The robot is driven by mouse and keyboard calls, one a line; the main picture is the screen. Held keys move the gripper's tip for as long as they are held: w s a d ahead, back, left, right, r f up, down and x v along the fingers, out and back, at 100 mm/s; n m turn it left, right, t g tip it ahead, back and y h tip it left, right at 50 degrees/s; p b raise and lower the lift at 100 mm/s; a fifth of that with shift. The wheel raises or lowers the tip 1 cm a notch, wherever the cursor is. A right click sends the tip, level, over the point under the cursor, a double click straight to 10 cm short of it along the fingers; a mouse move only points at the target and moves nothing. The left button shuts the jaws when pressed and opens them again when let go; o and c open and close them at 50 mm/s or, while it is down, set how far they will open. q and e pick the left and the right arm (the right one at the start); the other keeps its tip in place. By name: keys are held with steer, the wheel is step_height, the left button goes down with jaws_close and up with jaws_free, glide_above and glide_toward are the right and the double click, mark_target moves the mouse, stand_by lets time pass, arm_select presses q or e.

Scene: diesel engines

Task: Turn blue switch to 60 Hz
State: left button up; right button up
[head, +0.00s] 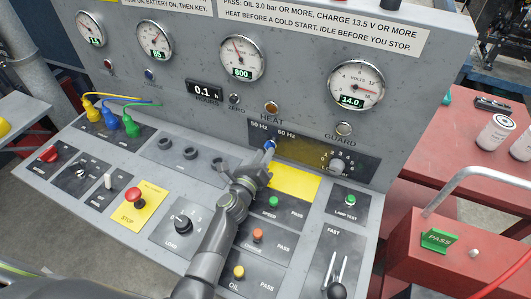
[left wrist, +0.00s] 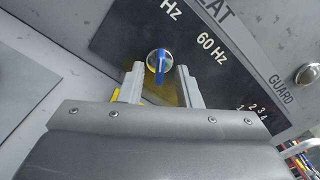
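The blue switch (head: 270,145) sits on the dark panel strip below the gauges, under the labels 50 Hz and 60 Hz. In the left wrist view it is a round knob with a blue bar handle (left wrist: 159,62). The bar stands about upright there, towards the Hz label at the top edge and not towards the 60 Hz label (left wrist: 212,48). My left gripper (head: 265,159) is at the switch. Its two fingers (left wrist: 160,83) are apart, one on each side below the knob, with gaps showing. Contact is not visible. My right gripper is not in view.
A guard knob (head: 337,164) sits right of the switch on the same strip. The sloping desk below carries a red stop button (head: 133,195), a load knob (head: 183,222) and a fast lever (head: 336,289). Colored cable plugs (head: 131,126) stand at left.

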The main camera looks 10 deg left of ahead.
arm_select(q)
steer(key=shift+w+d, duration=0.25)
steer(key=shift+w, duration=0.8)
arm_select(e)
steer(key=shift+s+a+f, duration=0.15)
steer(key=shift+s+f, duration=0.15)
arm_select(q)
steer(key=c, duration=0.6)
jaws_close()
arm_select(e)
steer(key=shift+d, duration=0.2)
